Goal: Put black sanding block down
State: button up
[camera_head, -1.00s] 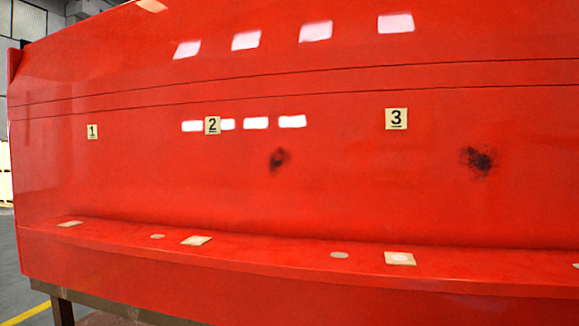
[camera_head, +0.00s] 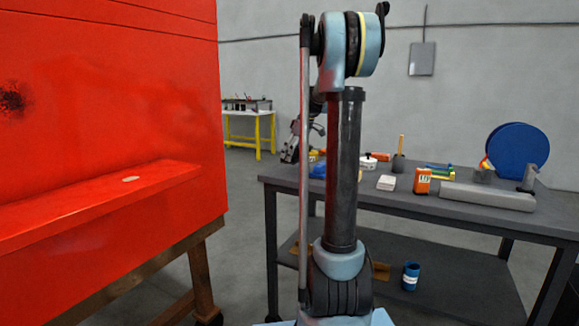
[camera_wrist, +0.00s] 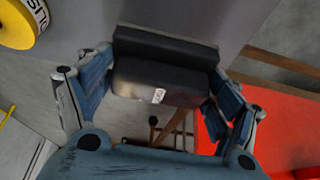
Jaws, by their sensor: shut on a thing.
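In the wrist view my gripper (camera_wrist: 163,62) is shut on the black sanding block (camera_wrist: 138,84), with a finger on each side of it. The block is dark, with a thicker lower part and a small white label on its face. It is held in the air; how far it is above anything I cannot tell. In the head view my arm stands upright in front of the grey workbench (camera_head: 440,205), and the block cannot be made out there.
The bench holds an orange box (camera_head: 422,181), a white block (camera_head: 386,183), a long grey bar (camera_head: 487,197) and a blue disc (camera_head: 518,147). A blue can (camera_head: 410,276) stands on the lower shelf. The red nosecone (camera_head: 110,110) is at left. A yellow roll (camera_wrist: 18,22) shows in the wrist view.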

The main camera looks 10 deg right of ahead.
aim_at(295, 156)
jog(key=shift+f, duration=2.2)
jog(key=o, duration=1.2)
jog(key=shift+c, duration=0.2)
jog(key=v, duration=1.2)
jog(key=s+a+f+m+h, duration=0.1)
jog(key=s+f+m, duration=0.15)
jog(key=s, duration=0.45)
jog(key=s+a+f+m, duration=0.1)
jog(key=s+a+f, duration=0.15)
jog(key=s, duration=0.55)
jog(key=s+a+f+m+h, duration=0.1)
jog(key=s+f+m, duration=0.1)
jog(key=s+f, duration=0.35)
jog(key=s+f+m, duration=0.2)
jog(key=s+f, duration=0.6)
jog(key=s, duration=0.2)
jog(key=s+d+f+m+h, duration=0.1)
jog(key=s+f+m, duration=0.2)
jog(key=s+f, duration=0.5)
jog(key=s, duration=0.3)
jog(key=shift+h, duration=0.3)
jog(key=shift+f, duration=0.1)
